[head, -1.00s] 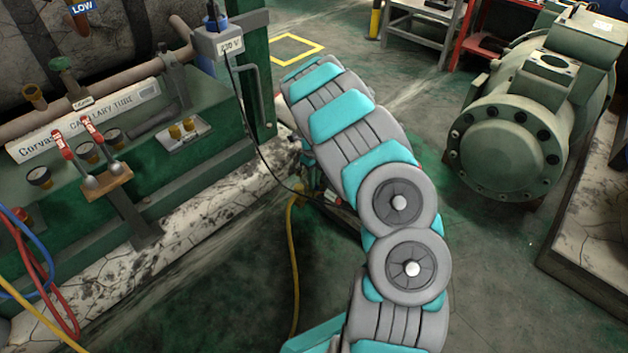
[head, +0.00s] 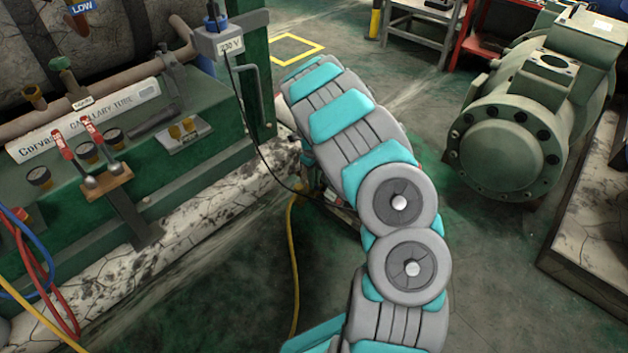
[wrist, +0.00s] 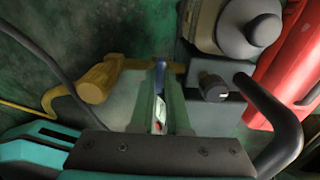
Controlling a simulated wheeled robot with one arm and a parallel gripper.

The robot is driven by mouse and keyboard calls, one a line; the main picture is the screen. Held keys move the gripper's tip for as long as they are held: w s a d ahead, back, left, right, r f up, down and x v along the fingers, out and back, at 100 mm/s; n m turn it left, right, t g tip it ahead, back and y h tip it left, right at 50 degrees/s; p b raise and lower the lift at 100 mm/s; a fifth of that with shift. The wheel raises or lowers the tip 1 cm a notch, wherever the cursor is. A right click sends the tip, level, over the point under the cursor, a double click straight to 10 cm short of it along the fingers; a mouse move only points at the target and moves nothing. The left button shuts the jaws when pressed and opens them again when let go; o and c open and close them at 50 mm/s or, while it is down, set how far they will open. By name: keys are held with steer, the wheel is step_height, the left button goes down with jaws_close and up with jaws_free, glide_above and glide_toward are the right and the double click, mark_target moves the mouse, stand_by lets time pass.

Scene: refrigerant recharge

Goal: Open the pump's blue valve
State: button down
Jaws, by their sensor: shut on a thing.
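The blue valve (wrist: 160,78) shows in the wrist view as a narrow blue strip between the fingers of my gripper (wrist: 160,68). The fingers are shut on it. The fingers and my wrist housing hide most of the valve, so I cannot tell its angle. The pump (wrist: 209,62) lies around and to the right of the fingers, with a grey rounded top and a dark knob (wrist: 213,88). In the head view my arm hides my gripper and most of the pump.
A yellow fitting with a yellow hose (wrist: 90,84) is left of the fingers. A black curved handle (wrist: 272,112) and a red cylinder (wrist: 290,70) are at right. In the head view, a green gauge bench (head: 100,190) stands left and a large green compressor (head: 505,150) right.

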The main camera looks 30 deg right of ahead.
steer(key=n, duration=0.3)
steer(key=shift+w+r, duration=0.1)
stand_by(0.4)
steer(key=shift+n+p, duration=0.5)
steer(key=shift+n, duration=1.6)
steer(key=shift+n+p, duration=0.3)
steer(key=shift+n, duration=0.6)
